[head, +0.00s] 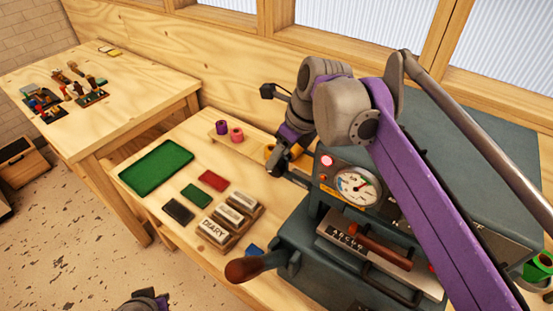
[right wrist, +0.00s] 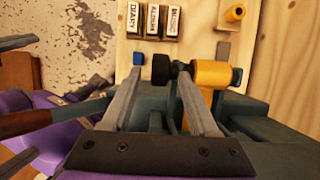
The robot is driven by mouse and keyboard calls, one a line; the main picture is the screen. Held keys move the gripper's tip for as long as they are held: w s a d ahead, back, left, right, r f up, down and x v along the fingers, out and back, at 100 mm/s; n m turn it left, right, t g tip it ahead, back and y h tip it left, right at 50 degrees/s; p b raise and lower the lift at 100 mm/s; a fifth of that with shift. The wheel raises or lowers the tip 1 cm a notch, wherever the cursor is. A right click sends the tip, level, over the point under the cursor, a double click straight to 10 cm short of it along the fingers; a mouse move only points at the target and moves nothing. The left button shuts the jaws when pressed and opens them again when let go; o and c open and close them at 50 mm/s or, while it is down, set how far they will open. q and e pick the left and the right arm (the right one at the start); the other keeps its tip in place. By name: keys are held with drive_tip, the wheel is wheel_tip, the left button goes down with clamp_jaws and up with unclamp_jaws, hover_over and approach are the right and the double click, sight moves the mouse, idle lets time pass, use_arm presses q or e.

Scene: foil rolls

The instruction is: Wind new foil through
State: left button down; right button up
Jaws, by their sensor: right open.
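My right gripper (head: 283,170) is at the far left end of the dark grey press (head: 300,235). In the right wrist view its fingers (right wrist: 160,72) are open, with a black knob (right wrist: 160,70) showing between the tips; I cannot tell whether they touch it. A gold foil roll (right wrist: 212,74) is mounted on the press, partly behind the right-hand finger. A second gold roll (right wrist: 235,13) stands on the wooden rack, near magenta (head: 221,127) and pink (head: 236,134) rolls. A green roll (head: 540,266) is at the press's right side. My left gripper (head: 146,303) barely shows at the bottom edge.
The press has a dial gauge (head: 358,188), a lit red lamp (head: 327,160) and a brown-handled lever (head: 242,269). A green tray (head: 156,167), small coloured blocks and a labelled type rack (head: 228,238) lie on the bench. Another table (head: 120,110) stands behind left.

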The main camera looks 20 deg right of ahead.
drive_tip(key=v, duration=0.7)
